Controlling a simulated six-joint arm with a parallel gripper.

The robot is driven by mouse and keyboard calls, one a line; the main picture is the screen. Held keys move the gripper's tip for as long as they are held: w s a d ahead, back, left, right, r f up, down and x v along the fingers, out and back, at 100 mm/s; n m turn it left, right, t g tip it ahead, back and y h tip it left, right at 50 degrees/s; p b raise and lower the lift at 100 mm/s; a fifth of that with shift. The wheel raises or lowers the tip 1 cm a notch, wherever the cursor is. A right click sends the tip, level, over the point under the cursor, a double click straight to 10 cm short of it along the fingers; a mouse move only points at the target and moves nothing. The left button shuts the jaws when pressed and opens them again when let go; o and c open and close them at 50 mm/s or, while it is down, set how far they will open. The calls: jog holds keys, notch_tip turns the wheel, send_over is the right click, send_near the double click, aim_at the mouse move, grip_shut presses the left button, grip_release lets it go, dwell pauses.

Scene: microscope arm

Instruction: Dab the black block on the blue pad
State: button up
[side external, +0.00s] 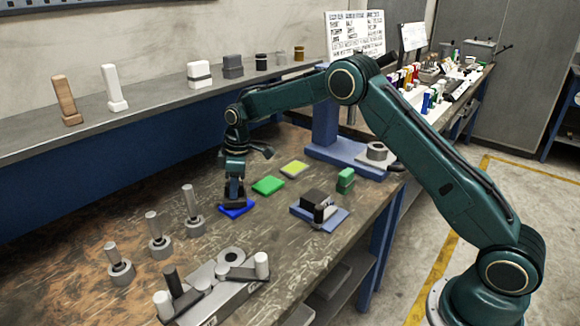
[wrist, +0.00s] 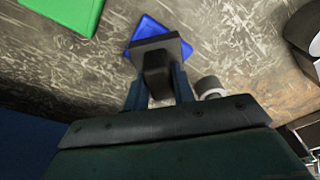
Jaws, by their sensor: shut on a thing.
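My gripper (side external: 235,188) points down over the blue pad (side external: 246,209) on the worn bench top. It is shut on the black block (side external: 232,203), which is right at the pad, covering part of it. In the wrist view, the black block (wrist: 156,46) sits between the two fingers of my gripper (wrist: 158,88), its flat end toward the blue pad (wrist: 148,25). The block overlaps one edge of the pad in that view. I cannot tell whether the block touches the pad.
A green pad (side external: 268,185) and a yellow pad (side external: 294,169) lie in a row beyond the blue one. A green block (side external: 345,180) and a blue plate (side external: 333,221) with a dark object stand to the right. Several posts on round bases (side external: 160,248) stand at the left front.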

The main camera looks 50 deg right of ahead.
jog(key=shift+f, duration=0.6)
dwell(2.1)
jog(key=shift+r, duration=0.1)
jog(key=shift+r, duration=3.55)
jog(key=shift+s+f, duration=0.1)
jog(key=shift+s+f+m, duration=0.25)
jog(key=shift+s+m, duration=0.35)
jog(key=shift+s, duration=0.1)
jog(key=s+f+m, duration=0.1)
jog(key=s+m, duration=0.1)
jog(key=s, duration=0.3)
jog(key=s+d+f+m, duration=0.1)
jog(key=s+m, duration=0.2)
jog(key=s, duration=0.2)
jog(key=s+d+f+m+h, duration=0.1)
jog(key=s+f+m, duration=0.1)
jog(key=s+m, duration=0.1)
jog(key=shift+s+t, duration=0.4)
jog(key=shift+s, duration=0.5)
